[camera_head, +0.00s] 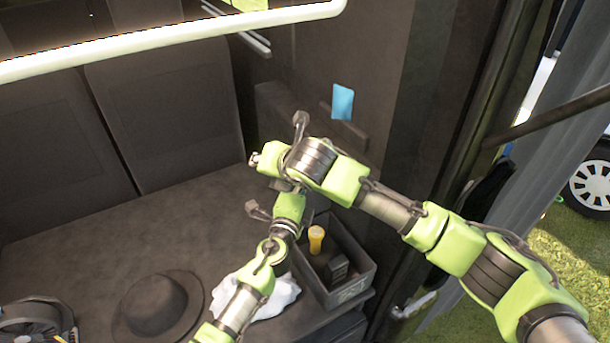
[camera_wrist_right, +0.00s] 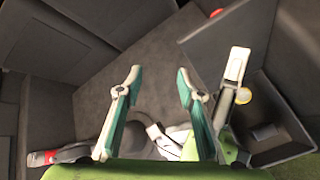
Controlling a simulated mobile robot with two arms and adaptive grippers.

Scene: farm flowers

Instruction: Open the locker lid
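A dark open-topped box (camera_head: 362,278) stands at the right end of the bench. A yellow-topped item (camera_head: 316,238) and a small dark item are inside; the box (camera_wrist_right: 292,150) also shows in the right wrist view. A flat dark panel (camera_wrist_right: 228,42) stands tilted beside it there; I cannot tell whether it is the locker lid. My right gripper (camera_wrist_right: 157,78) is open and empty, its fingers apart above the bench. My left arm reaches up from below beside the box; its gripper is largely hidden behind my right arm, with a pale part (camera_wrist_right: 237,66) near the panel.
A dark hat (camera_head: 160,303) and a white cloth (camera_head: 275,297) lie on the bench (camera_head: 100,235). My arms cross close together beside the box. The bench's left middle is clear.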

